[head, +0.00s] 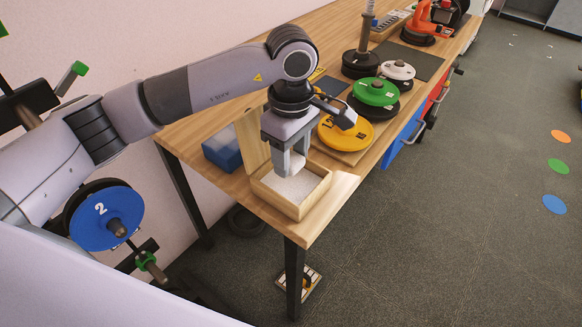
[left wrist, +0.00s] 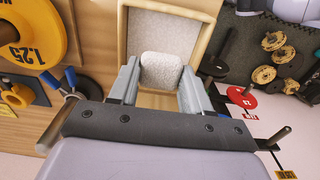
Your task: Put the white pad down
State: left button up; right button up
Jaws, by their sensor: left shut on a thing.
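My left gripper (head: 289,167) points down over an open wooden box (head: 318,196) at the near end of the table. In the left wrist view it is shut on the white pad (left wrist: 161,70), a small rounded block between its fingers. In the head view the fingers mostly hide the pad. The box has a speckled pale lining (head: 297,188), and its rim also shows in the left wrist view (left wrist: 208,30). I cannot tell whether the pad touches the lining. My right gripper is not in view.
A raised wooden panel (head: 253,140) stands at the box's back left, with a blue bin (head: 222,150) beyond it. Yellow (head: 345,134) and green (head: 375,92) weight plates lie close behind the gripper. The table's front corner is just beside the box; the floor at right is mostly clear.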

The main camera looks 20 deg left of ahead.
aim_at(291, 183)
pick_arm(q)
notch_tip(291, 183, down, 4)
jog(key=shift+f, duration=0.25)
jog(key=shift+f, duration=0.2)
jog(key=o, duration=0.9)
jog(key=shift+o, duration=0.2)
jog(key=shift+r, duration=0.1)
